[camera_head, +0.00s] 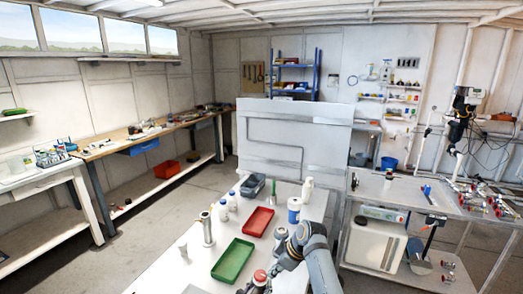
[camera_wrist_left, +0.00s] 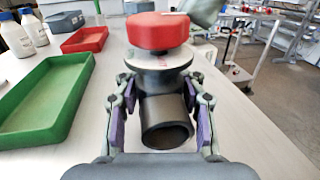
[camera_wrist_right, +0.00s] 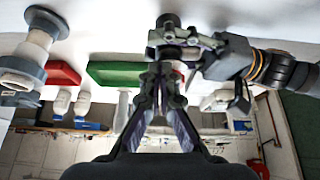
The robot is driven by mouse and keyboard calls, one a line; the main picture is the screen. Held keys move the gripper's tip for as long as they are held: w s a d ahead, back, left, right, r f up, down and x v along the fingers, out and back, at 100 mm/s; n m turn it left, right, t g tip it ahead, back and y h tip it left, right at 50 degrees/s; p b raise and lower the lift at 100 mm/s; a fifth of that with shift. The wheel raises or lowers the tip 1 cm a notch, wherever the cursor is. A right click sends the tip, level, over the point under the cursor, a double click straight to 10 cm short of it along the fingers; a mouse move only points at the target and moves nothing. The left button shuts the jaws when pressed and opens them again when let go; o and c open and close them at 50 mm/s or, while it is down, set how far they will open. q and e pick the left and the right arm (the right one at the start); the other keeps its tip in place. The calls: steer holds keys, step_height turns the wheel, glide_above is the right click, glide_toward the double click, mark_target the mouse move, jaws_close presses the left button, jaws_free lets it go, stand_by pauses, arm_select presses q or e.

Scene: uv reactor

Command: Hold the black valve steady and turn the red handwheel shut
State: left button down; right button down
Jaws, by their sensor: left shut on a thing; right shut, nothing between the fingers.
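The black valve (camera_wrist_left: 165,110) stands upright with its round open port facing the camera in the left wrist view. The red handwheel (camera_wrist_left: 157,30) sits on top, above a pale disc; it also shows at the bottom of the head view (camera_head: 260,275). My left gripper (camera_wrist_left: 162,100) is shut on the valve body, one finger on each side. My right gripper (camera_wrist_right: 160,78) is shut and empty, its fingertips close to the valve in the right wrist view. The fingertips partly hide the handwheel there, so I cannot tell whether they touch it.
A green tray (camera_head: 233,260) and a red tray (camera_head: 259,221) lie on the white bench (camera_head: 180,272). White bottles (camera_head: 223,210), a metal cylinder (camera_head: 207,228) and a grey bin (camera_head: 253,186) stand around them.

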steer(key=shift+s+a, duration=0.15)
steer(key=shift+s+a, duration=0.15)
steer(key=shift+s, duration=0.4)
steer(key=shift+s+a, duration=0.1)
steer(key=shift+s, duration=0.1)
steer(key=shift+s+a, duration=0.3)
steer(key=shift+s, duration=0.05)
stand_by(0.3)
steer(key=shift+s+d, duration=0.2)
steer(key=shift+d, duration=0.1)
step_height(320, 180, up, 6)
stand_by(0.5)
steer(key=shift+d, duration=0.1)
